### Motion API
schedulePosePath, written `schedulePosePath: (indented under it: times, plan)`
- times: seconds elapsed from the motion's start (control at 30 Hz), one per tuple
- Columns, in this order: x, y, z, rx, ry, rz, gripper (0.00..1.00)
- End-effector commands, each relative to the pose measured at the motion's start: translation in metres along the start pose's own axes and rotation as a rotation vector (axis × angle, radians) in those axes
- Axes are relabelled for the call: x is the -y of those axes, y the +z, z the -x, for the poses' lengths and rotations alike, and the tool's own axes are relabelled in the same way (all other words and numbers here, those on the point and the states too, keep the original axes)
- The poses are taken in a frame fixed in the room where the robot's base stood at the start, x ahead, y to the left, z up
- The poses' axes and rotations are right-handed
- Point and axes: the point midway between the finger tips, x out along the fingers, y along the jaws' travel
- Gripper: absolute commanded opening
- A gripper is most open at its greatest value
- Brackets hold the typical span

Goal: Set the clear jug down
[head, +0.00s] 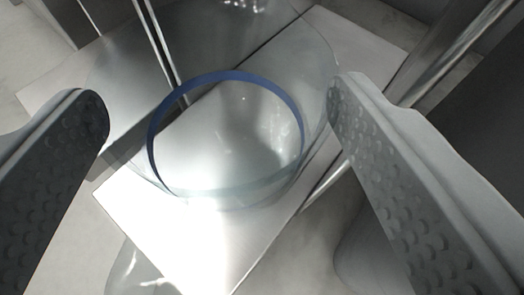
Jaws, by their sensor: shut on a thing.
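The clear jug (315,75) is transparent, with a blue ring (152,150) showing through or on it near the middle of the view. My gripper (222,110) has one dimpled finger at the left and one at the right, with the jug between them. It is shut on the jug; the right fingertip touches the wall, and the left contact is hard to make out. Because the jug is see-through, I cannot tell whether its base touches the surface below.
A pale flat panel (125,205) lies below the jug, tilted in the view. Metal bars (455,50) run at the upper right, and thin rods stand at the upper left. Another clear rounded thing (135,275) shows at the lower left. A grey floor (60,260) surrounds these.

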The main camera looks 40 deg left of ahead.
Motion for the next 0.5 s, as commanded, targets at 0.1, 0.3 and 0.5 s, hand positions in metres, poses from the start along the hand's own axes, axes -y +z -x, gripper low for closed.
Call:
schedulePosePath:
  times: [0.1,0.3,0.5]
  plan:
    - [-0.001,0.005,-0.003,-0.001,0.000,0.001,0.32]
    - [0.000,0.018,-0.007,0.000,0.000,0.001,0.32]
    - [-0.001,0.038,-0.017,0.000,0.000,0.001,0.32]
